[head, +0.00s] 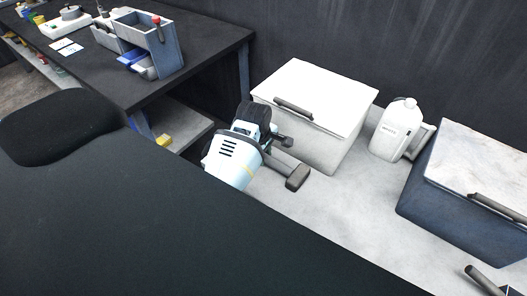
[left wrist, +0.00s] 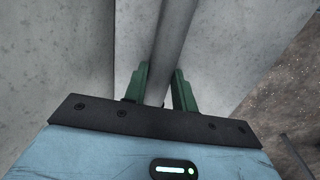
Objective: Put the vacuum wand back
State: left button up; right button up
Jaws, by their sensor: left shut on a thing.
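The vacuum wand (left wrist: 172,45) appears to be the grey round tube running up from my left gripper (left wrist: 160,82) in the left wrist view. The green fingers stand on either side of it and are shut on it. In the head view my light-blue left wrist is near the middle, and the fingertips are not clear there. A dark block (head: 298,178) on a short grey shaft shows just right of the wrist; I cannot tell whether it belongs to the wand. No holder for the wand can be made out. My right gripper is not in view.
A white-lidded box (head: 318,92) stands behind the wrist. A white jug (head: 396,128) and a blue box (head: 462,221) with a pale lid stand to the right. A dark workbench (head: 210,40) with an organiser (head: 150,45) is at upper left. Pale surface (head: 345,225) lies clear between them.

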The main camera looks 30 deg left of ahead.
pick_arm(q)
jog(key=shift+s+d, duration=0.2)
jog(key=shift+d, duration=0.05)
jog(key=o, duration=0.9)
jog(key=shift+a, duration=0.1)
jog(key=shift+r, duration=0.1)
